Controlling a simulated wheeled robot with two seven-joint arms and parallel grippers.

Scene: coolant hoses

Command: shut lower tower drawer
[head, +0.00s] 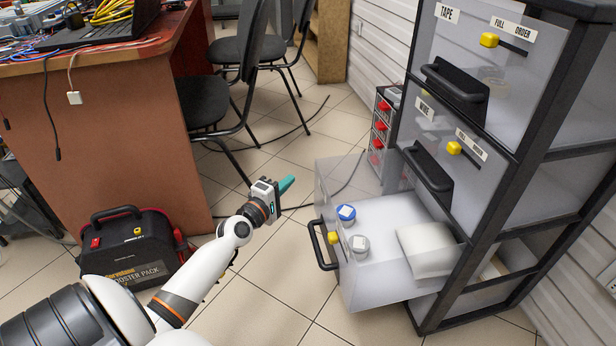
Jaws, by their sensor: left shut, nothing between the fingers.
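The drawer tower (500,140) has a black frame and translucent drawers and stands at the right in the head view. Its lower drawer (375,285) is pulled far out to the left, with a black handle (322,246) and a yellow knob (334,238) on its front. Inside are a blue-lidded jar (346,213), a grey-lidded jar (359,246) and a white bundle (427,249). My left gripper (286,184), with teal fingers, is shut and empty, to the left of the drawer front and apart from it. My right gripper is not in view.
A red and black booster pack (135,245) sits on the floor at the left, by a cluttered desk (120,130). Black chairs (205,100) stand behind. A small red-drawer cabinet (380,130) is beside the tower. A cable crosses the tiled floor.

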